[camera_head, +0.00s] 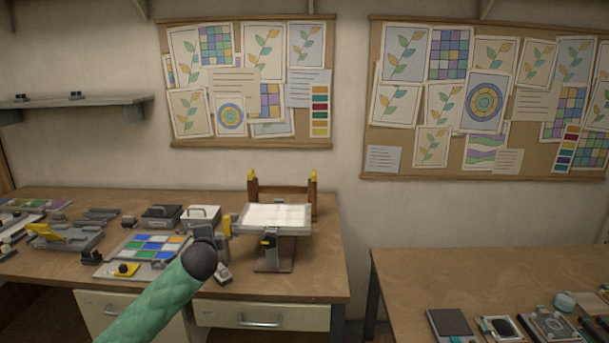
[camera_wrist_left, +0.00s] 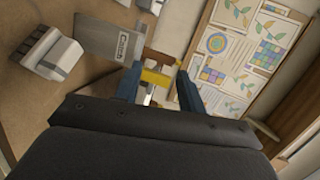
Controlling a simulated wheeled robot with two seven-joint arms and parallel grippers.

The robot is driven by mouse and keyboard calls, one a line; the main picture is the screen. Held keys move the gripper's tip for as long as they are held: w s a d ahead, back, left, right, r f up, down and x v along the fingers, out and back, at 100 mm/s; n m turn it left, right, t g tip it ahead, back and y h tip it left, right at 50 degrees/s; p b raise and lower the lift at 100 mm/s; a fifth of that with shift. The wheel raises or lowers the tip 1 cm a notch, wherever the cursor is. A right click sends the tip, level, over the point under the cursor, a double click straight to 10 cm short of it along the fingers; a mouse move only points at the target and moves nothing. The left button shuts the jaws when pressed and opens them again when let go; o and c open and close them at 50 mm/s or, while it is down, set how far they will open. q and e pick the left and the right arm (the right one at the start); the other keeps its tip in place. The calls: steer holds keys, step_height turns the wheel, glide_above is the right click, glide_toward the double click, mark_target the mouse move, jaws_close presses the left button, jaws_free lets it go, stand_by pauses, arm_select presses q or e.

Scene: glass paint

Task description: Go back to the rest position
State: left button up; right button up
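My left arm, in a green sleeve (camera_head: 155,305), reaches in from the bottom of the head view over the left workbench. It ends in a dark wrist (camera_head: 201,258) in front of the stand with the white panel (camera_head: 275,216); the fingers are hard to make out there. In the left wrist view my left gripper (camera_wrist_left: 158,86) has its two blue fingers apart. A yellow part (camera_wrist_left: 156,77) shows between or beyond them, with a gap to the right finger; I cannot tell whether it touches the left one. My right gripper is in neither view.
The left workbench (camera_head: 280,287) holds a coloured glass panel (camera_head: 150,246), a white-lidded box (camera_head: 201,215) and several tools. A second table (camera_head: 470,275) at right carries several small items. A gap separates the two. Pinboards (camera_head: 225,142) and a shelf (camera_head: 80,102) are on the wall.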

arm_select(q)
steer(key=s+d+f+n+g+h, duration=0.1)
steer(key=s+d+f+n+g, duration=0.2)
steer(key=s+f, duration=0.6)
steer(key=s+d+f+n+g+h, duration=0.1)
steer(key=s+d+f+n+g, duration=0.1)
steer(key=s+f+n, duration=0.6)
steer(key=s+d+f+g, duration=0.25)
steer(key=s+f, duration=0.35)
steer(key=f, duration=0.6)
steer(key=s+d+f+g, duration=0.1)
steer(key=s+f+g, duration=0.1)
steer(key=s+f, duration=0.4)
steer(key=s+d+f+n+g+h, duration=0.1)
steer(key=s+f, duration=0.6)
steer(key=s, duration=0.8)
steer(key=s+d+f+n+g, duration=0.1)
steer(key=s+d+f+g, duration=0.1)
steer(key=s+f, duration=0.5)
steer(key=s+g, duration=0.1)
steer(key=s, duration=0.3)
steer(key=shift+s+f+h, duration=0.25)
steer(key=shift+s+h, duration=0.05)
